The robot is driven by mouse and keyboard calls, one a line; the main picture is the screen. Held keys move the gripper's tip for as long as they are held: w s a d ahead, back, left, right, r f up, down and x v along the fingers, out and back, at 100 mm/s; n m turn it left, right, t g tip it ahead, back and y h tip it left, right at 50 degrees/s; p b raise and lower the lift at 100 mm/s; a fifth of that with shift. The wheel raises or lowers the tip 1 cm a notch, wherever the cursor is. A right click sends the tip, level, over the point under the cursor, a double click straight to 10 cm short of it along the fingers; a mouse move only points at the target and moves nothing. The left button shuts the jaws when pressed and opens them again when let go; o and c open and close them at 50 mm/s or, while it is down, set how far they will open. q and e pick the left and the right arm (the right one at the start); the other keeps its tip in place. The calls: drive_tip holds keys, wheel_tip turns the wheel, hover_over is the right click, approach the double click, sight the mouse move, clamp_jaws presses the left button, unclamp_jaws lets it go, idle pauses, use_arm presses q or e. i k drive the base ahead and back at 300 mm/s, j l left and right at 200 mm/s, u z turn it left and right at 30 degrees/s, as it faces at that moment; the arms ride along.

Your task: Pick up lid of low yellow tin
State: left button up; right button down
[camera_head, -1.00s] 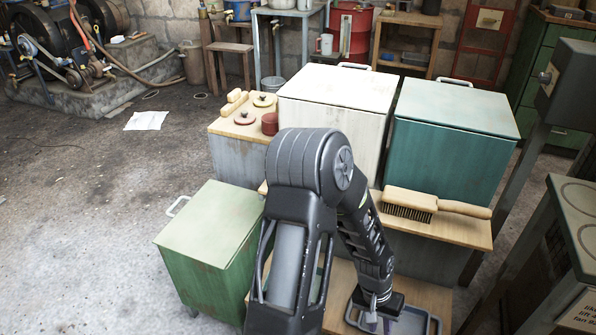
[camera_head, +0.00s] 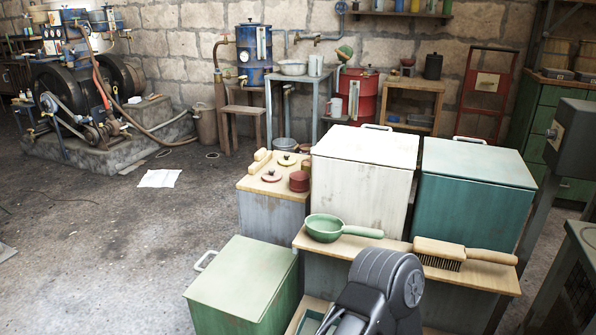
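Two low round lidded shapes with knobs sit on the small wood-topped cabinet (camera_head: 273,213). One has a dull reddish lid (camera_head: 271,176) and the other a greenish lid (camera_head: 286,160). Their sides are too small to make out, so I cannot tell which is the low yellow tin. A dark red tin (camera_head: 299,181) stands close to their right. Neither of my grippers shows. Only a dark arm link of mine enters at the bottom centre, well below and right of the tins.
A white chest (camera_head: 362,180) and a teal chest (camera_head: 474,195) stand right of the tins. A green ladle-like pan (camera_head: 325,228) and a brush (camera_head: 462,254) lie on the wooden shelf in front. A green box (camera_head: 240,285) stands lower left. The floor at left is mostly clear.

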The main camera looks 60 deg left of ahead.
sight(286, 160)
drive_tip(key=u, duration=1.65)
drive_tip(key=i+j, duration=0.5)
